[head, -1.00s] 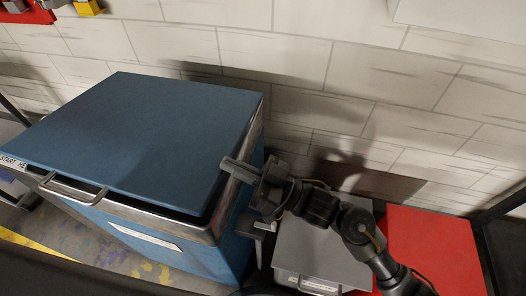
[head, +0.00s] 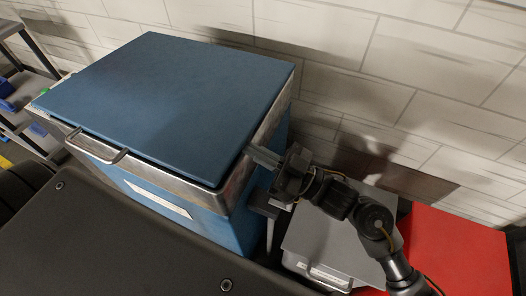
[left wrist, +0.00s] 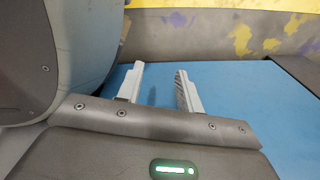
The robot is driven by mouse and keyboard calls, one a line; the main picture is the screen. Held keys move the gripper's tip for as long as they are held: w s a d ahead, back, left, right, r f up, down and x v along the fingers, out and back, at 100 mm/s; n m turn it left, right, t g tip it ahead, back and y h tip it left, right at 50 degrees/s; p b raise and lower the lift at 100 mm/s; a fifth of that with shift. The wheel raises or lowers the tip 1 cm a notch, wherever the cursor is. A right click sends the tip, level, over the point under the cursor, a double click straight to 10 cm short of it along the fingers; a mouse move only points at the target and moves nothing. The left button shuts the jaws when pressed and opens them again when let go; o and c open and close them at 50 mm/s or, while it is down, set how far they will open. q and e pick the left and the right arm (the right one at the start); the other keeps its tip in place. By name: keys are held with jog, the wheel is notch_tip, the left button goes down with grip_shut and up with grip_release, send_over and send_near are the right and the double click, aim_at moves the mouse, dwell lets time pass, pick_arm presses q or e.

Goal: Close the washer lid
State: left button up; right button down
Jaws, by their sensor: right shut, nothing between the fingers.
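The washer (head: 236,222) is a blue box with a bare metal rim and a handle at the front. Its flat blue lid (head: 170,95) lies over the top, nearly level, with a thin dark gap along the front edge; I cannot tell whether it is fully seated. My right gripper (head: 262,168) is shut and empty beside the lid's right edge, near the front right corner; contact is unclear. My left gripper (left wrist: 160,85) is open and empty in the left wrist view, with a blue surface behind its fingers. It is not seen in the head view.
A grey-lidded box (head: 340,240) and a red-topped box (head: 455,255) stand right of the washer. A tiled wall (head: 400,60) runs behind. A dark shelf rack (head: 38,85) with blue items stands at the left. My dark body fills the lower left.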

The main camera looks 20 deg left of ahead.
jog(key=shift+s+a, duration=0.15)
jog(key=shift+s, duration=0.05)
